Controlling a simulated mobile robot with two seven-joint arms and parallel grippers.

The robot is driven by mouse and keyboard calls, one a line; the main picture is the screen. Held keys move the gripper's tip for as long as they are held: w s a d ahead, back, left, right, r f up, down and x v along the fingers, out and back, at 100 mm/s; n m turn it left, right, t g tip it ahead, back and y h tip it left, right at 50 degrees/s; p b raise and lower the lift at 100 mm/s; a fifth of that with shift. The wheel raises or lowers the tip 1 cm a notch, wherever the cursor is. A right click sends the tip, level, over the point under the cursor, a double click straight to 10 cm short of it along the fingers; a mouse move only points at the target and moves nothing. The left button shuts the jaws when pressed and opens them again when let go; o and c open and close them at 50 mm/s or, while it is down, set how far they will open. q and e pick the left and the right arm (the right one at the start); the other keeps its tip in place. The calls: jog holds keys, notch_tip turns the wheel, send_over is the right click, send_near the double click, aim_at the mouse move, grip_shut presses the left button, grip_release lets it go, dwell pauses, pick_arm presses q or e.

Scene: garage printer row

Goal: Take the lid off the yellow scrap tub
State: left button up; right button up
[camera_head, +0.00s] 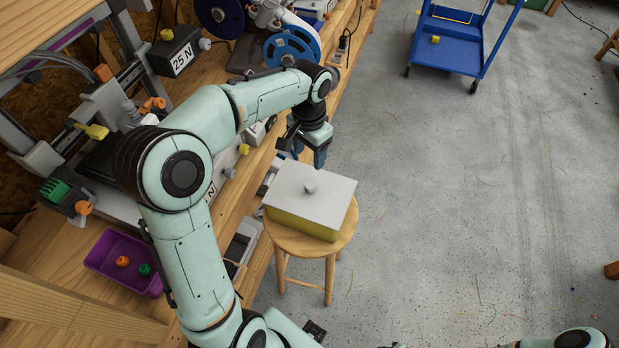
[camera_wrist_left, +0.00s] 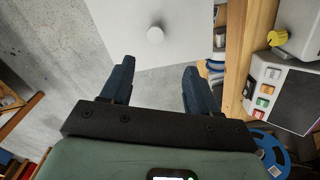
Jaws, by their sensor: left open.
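The yellow scrap tub (camera_head: 300,226) stands on a round wooden stool (camera_head: 345,230) beside the bench. A pale grey lid (camera_head: 322,203) with a small round knob (camera_head: 310,188) lies flat on it; in the left wrist view the lid (camera_wrist_left: 125,30) and its knob (camera_wrist_left: 155,35) show beyond the fingertips. My left gripper (camera_head: 309,160) points down just behind the lid's back edge, above it and apart from it. In the left wrist view its two blue fingers (camera_wrist_left: 158,72) are spread with nothing between them. My right gripper cannot be made out; only a piece of my right arm shows at the bottom right.
The wooden bench (camera_head: 60,235) with printers runs along the left, close to the stool. A purple tray (camera_head: 110,245) holds small orange and green parts. A blue cart (camera_head: 450,45) stands at the back right. The floor (camera_head: 440,200) right of the stool is clear.

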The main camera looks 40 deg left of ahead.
pick_arm(q)
send_over(311, 185)
jog(key=f, duration=0.7)
jog(key=shift+a+b, duration=0.35)
jog(key=shift+w+f, duration=0.1)
jog(key=shift+f, duration=0.45)
jog(key=f, duration=0.5)
jog(key=shift+d, duration=0.25)
grip_shut()
